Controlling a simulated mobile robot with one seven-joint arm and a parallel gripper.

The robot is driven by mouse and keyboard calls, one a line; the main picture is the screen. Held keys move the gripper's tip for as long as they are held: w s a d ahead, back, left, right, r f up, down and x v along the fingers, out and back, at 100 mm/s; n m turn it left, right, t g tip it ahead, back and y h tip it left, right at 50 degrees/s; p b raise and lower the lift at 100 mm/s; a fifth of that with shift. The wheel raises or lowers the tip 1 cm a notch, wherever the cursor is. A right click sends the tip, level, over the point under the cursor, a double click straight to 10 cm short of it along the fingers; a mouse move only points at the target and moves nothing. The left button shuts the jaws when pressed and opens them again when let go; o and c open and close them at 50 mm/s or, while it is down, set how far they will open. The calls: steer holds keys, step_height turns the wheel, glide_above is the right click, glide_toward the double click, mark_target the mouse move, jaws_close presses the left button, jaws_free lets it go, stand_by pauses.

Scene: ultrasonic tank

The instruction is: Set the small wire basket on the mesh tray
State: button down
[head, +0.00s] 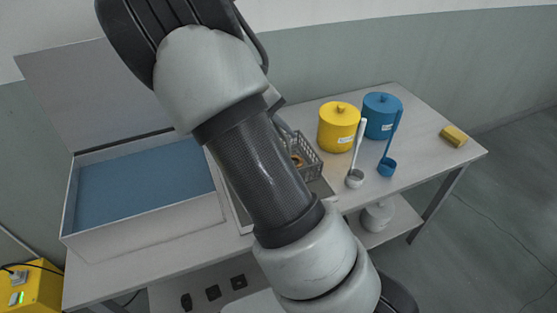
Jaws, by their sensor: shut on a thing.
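The small wire basket (309,163) is a grey, open-mesh basket with a brownish ring-like thing inside. It shows just right of my arm, near the middle of the table, with its left part hidden. My gripper (287,132) is mostly hidden behind my own arm; a small part shows at the basket's left side, shut on the basket. The mesh tray (323,188) shows only as pale edges on both sides of my arm, below the basket. I cannot tell whether the basket touches the tray or hangs just above it.
An open tank (140,241) with blue liquid and a raised lid (95,90) stands left. Yellow (339,128) and blue (381,116) lidded pots stand right, with a white ladle (356,178) and a blue ladle (387,168) before them. A yellow sponge (453,136) lies far right.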

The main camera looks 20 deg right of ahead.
step_height(320, 180, down, 7)
steer(key=shift+f, duration=0.1)
stand_by(0.3)
steer(key=c, duration=1.9)
jaws_free()
steer(key=shift+o, duration=0.2)
